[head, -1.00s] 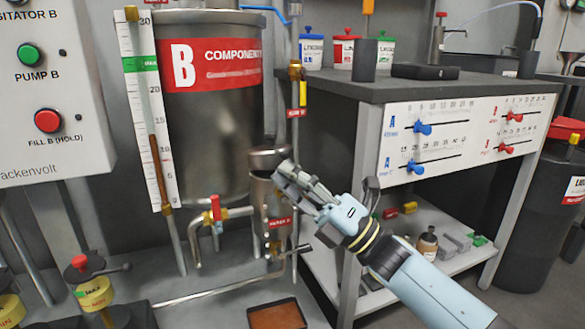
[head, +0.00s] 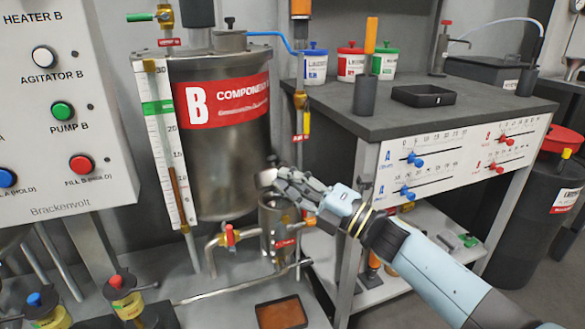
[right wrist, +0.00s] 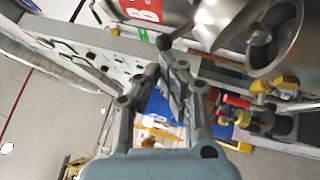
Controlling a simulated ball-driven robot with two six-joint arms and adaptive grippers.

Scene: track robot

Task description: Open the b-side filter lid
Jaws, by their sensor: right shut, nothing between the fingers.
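The B filter (head: 274,238) is a small metal pot with a red label, below the large B tank (head: 228,150). In the right wrist view its round mouth (right wrist: 278,38) shows at the upper right, with its inside visible. The metal lid (head: 266,178) appears tilted up at the left of the pot's rim, partly hidden by my fingers. A dark knob (right wrist: 163,42) on a metal rod shows just beyond my fingertips. My right gripper (head: 277,183) is shut and empty beside the lid, above the pot. Whether it touches the lid cannot be told. My left gripper is not in view.
A red-handled valve (head: 229,236) and pipes stand left of the filter. A brown-filled tray (head: 281,314) lies below. The workbench (head: 440,120) stands close on the right, with a black tray (head: 423,95) on top. The control panel (head: 60,120) is at the left.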

